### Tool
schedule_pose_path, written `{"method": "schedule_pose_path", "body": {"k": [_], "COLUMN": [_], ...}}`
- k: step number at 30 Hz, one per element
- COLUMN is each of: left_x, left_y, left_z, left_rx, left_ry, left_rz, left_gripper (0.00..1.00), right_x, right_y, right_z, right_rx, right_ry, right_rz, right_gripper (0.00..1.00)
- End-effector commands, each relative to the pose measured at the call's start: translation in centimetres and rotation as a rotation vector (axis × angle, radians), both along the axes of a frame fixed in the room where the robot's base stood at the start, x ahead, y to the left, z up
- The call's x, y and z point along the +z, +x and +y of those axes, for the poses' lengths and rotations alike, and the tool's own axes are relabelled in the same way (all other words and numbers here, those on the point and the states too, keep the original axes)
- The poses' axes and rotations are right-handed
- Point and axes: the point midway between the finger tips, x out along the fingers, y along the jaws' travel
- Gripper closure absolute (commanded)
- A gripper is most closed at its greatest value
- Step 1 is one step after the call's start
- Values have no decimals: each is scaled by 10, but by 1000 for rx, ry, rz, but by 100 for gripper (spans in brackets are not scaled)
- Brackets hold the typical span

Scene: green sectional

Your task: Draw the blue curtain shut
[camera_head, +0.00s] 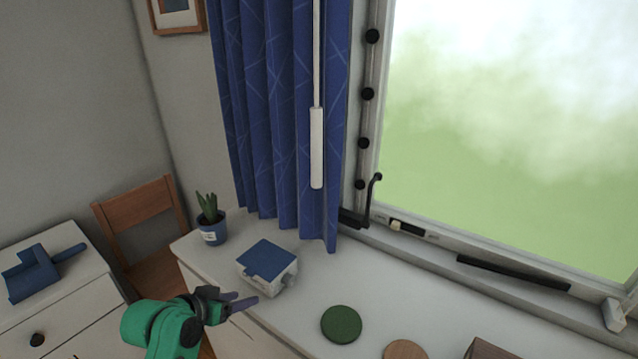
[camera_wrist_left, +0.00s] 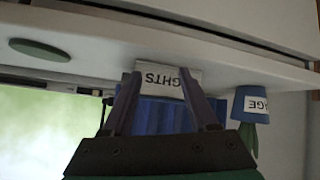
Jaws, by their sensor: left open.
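The blue curtain (camera_head: 275,110) hangs gathered at the left side of the window, and the glass to its right is uncovered. A white wand (camera_head: 316,148) hangs in front of the curtain on a thin rod. My left gripper (camera_head: 244,300) is open and empty, low in front of the counter and well below the wand. In the left wrist view its fingers (camera_wrist_left: 164,105) stand apart, with a white label and the curtain (camera_wrist_left: 163,117) seen beyond them. That view is upside down. My right gripper does not show.
A box with a blue lid (camera_head: 268,262) stands on the white counter (camera_head: 310,300) close beyond my left gripper. A potted plant (camera_head: 211,222), a green disc (camera_head: 341,324) and a wooden disc (camera_head: 405,350) are also there. A chair (camera_head: 140,215) stands at left.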

Motion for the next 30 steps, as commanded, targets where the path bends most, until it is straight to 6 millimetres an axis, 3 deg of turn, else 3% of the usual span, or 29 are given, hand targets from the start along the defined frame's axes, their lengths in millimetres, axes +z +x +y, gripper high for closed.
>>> {"method": "schedule_pose_path", "body": {"k": [5,6,9,12,13,15,20,30], "left_x": [117,149,229,292,304,319,324,325], "left_y": [39,44,44,33,30,26,40,101], "left_z": [-24,-30,-46,-58,-61,-65,-81,-147], "left_rx": [-108,-143,-236,-322,-339,-362,-366,-363], "left_ry": [-110,-135,-190,-226,-232,-240,-247,-247], "left_rz": [-249,-317,-482,-616,-643,-673,-672,-669], "left_gripper": [41,41,41,41,41,41,41,41], "right_x": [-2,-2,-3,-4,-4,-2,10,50], "right_y": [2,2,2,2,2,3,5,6], "right_z": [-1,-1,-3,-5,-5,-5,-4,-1], "right_rx": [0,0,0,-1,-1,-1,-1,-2], "right_ry": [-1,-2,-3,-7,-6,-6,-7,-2], "right_rz": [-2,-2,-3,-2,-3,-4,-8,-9], "right_gripper": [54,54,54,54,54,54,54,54]}}
